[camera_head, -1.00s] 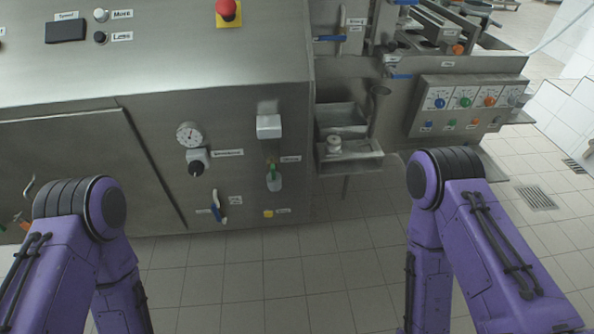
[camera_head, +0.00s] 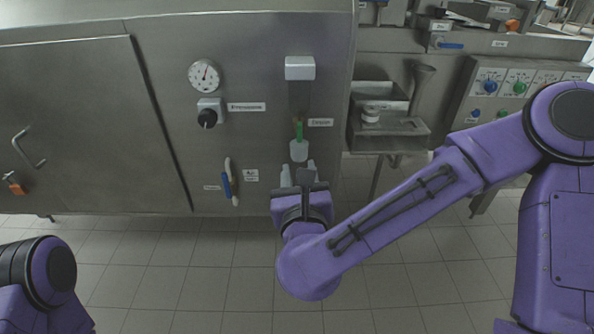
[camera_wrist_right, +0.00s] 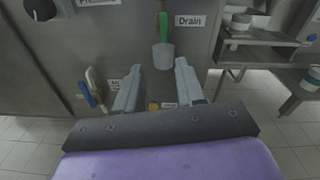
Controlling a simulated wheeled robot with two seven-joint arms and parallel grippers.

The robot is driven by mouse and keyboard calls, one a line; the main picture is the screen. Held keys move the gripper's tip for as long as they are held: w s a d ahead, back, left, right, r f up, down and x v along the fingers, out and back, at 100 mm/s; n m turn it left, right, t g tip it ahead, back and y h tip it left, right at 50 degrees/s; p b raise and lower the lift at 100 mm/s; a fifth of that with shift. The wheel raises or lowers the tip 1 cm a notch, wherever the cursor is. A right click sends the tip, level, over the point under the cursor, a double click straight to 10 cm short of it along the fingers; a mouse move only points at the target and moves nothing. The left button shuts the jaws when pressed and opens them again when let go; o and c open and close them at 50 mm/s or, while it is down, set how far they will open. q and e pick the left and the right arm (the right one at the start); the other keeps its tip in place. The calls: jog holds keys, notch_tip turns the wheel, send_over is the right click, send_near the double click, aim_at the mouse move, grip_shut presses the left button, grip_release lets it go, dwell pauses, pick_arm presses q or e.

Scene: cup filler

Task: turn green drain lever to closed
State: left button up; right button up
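The green drain lever (camera_head: 299,131) is on the front panel of the steel machine, upright above a pale cup-shaped fitting (camera_head: 299,151). It also shows in the right wrist view (camera_wrist_right: 163,22), left of the "Drain" label (camera_wrist_right: 189,21). My right gripper (camera_head: 298,174) is just below the lever, with its fingers apart and nothing between them. In the right wrist view its two fingers (camera_wrist_right: 157,82) point at the panel, with the lever above and between them. My left gripper is out of view.
A blue and white handle (camera_head: 231,182) is left of my right gripper. A gauge (camera_head: 204,76) and a black knob (camera_head: 208,117) are higher left. Steel shelves (camera_head: 388,128) jut out at right. A yellow part (camera_wrist_right: 154,106) is low on the panel. The floor in front is clear.

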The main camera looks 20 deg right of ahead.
aim_at(300, 133)
jog(key=w+d, duration=0.1)
jog(key=w, duration=0.2)
jog(key=w+d+r+m, duration=0.1)
jog(key=w, duration=0.2)
jog(key=w+d+r+m, duration=0.1)
jog(key=w, duration=0.3)
jog(key=shift+d+r, duration=0.1)
jog(key=shift+r, duration=0.05)
jog(key=shift+s, duration=0.1)
grip_shut()
